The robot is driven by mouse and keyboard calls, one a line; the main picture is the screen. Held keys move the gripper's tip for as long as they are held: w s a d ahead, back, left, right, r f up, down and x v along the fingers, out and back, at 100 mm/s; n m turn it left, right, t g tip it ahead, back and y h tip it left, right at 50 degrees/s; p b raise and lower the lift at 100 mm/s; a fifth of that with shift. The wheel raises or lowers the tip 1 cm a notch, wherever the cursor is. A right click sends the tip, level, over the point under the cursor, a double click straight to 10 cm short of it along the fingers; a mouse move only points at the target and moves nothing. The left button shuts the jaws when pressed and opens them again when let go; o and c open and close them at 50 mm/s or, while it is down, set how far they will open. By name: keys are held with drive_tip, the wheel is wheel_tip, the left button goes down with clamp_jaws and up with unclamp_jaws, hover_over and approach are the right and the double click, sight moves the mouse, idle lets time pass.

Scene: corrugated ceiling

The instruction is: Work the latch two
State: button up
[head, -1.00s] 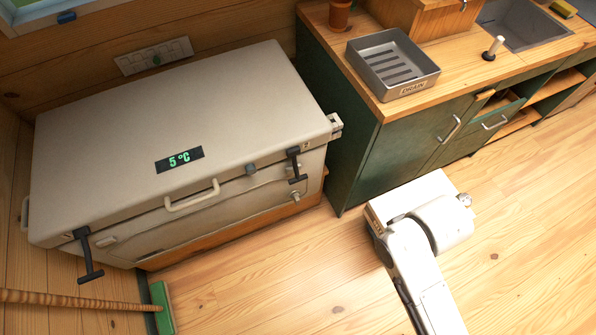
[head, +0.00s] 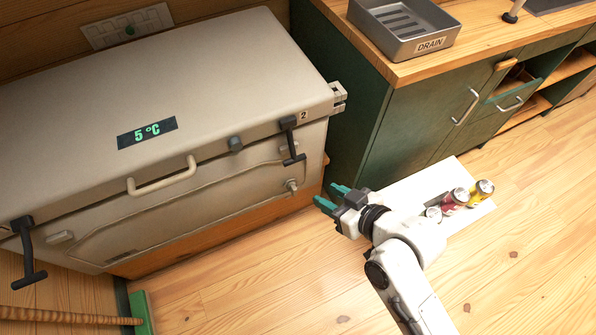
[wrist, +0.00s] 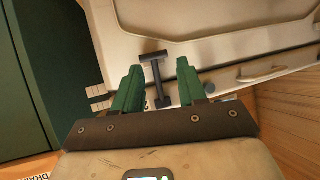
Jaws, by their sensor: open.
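Latch two (head: 291,142) is a black T-handled lever at the right end of the front of a large off-white chest cooler. It hangs down from the lid's edge, beside a small "2" label (head: 303,116). My gripper (head: 331,195), with green fingers, is open and empty, pointing toward the cooler, below and to the right of the latch. In the wrist view the latch (wrist: 156,78) appears between the two open fingers (wrist: 158,68), apart from them. The lid (head: 215,75) is down.
A second black latch (head: 28,258) hangs at the cooler's left end, with a lid handle (head: 162,177) between. A green counter (head: 410,130) stands close on the right. Cans (head: 455,200) stand on a white surface (head: 400,192) by my arm. Floor in front is mostly clear.

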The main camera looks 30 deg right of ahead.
sight(295, 153)
drive_tip(key=w+t+b, duration=0.2)
drive_tip(key=w, duration=0.2)
drive_tip(key=w+f+t+b, duration=0.1)
drive_tip(key=w+t+b, duration=0.1)
drive_tip(key=w, duration=0.3)
drive_tip(key=w+a+m+t+b, duration=0.1)
drive_tip(key=w+t+b, duration=0.1)
drive_tip(key=w, duration=0.2)
drive_tip(key=shift+w+f+h, duration=0.3)
drive_tip(key=shift+w+f, duration=0.1)
clamp_jaws()
idle(0.5)
